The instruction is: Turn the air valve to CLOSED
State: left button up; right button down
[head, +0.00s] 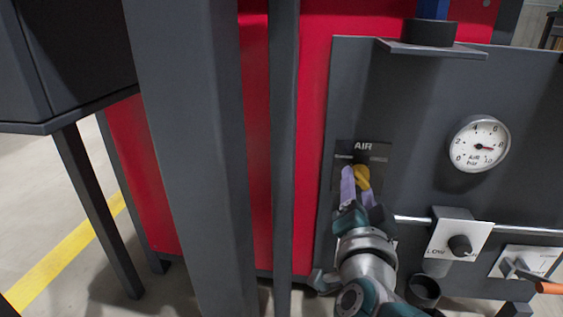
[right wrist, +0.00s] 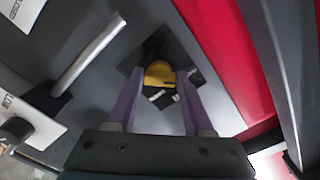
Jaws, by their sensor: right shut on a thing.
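The air valve has a yellow handle (head: 362,176) on a dark plate (head: 376,152) labelled "AIR", on the left part of the grey panel. My right gripper (head: 355,184) comes up from below, its two pale purple fingers shut on the handle. In the right wrist view the yellow handle (right wrist: 159,73) sits between the two fingertips (right wrist: 159,82). The fingers and tilt hide part of the handle and the small lettering, so I cannot tell which mark it points to. My left gripper is not in view.
A round pressure gauge (head: 480,144) sits right of the valve. A black knob (head: 460,245) marked "LOW" and an orange-tipped lever (head: 549,287) are lower right. A thin metal pipe (head: 412,219) runs close by my right wrist. Grey posts (head: 197,150) stand to the left.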

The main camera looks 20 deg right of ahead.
jog(key=shift+c, duration=1.4)
grip_release()
jog(key=shift+s+a+r+p, duration=0.15)
jog(key=shift+s+a+p, duration=0.15)
jog(key=shift+s+p, duration=0.15)
jog(key=p+v, duration=0.3)
jog(key=v, duration=0.5)
jog(key=shift+s+a, duration=0.15)
jog(key=shift+s, duration=0.2)
